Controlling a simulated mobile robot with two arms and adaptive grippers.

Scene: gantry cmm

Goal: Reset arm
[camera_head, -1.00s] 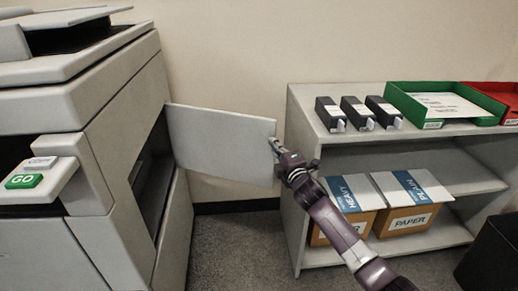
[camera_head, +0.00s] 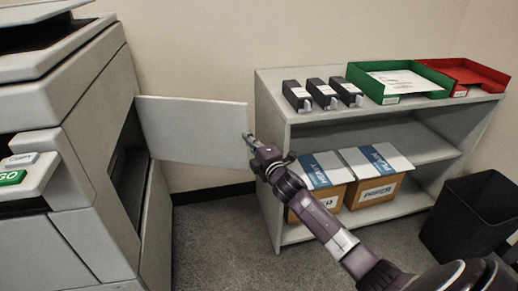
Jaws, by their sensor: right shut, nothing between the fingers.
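My right arm reaches in from the lower right, and its gripper (camera_head: 249,142) is shut and empty. The gripper is at the right edge of the open copier door panel (camera_head: 192,130); I cannot tell whether it touches it. The panel stands swung out from the side of the copier (camera_head: 75,110), with a dark opening behind its hinge side. My left gripper is not in view.
A grey shelf (camera_head: 275,112) stands at the right. Three dark boxes (camera_head: 323,93), a green tray (camera_head: 440,76) and a red tray (camera_head: 490,73) are on top. A black bin (camera_head: 470,215) stands on the floor (camera_head: 215,240).

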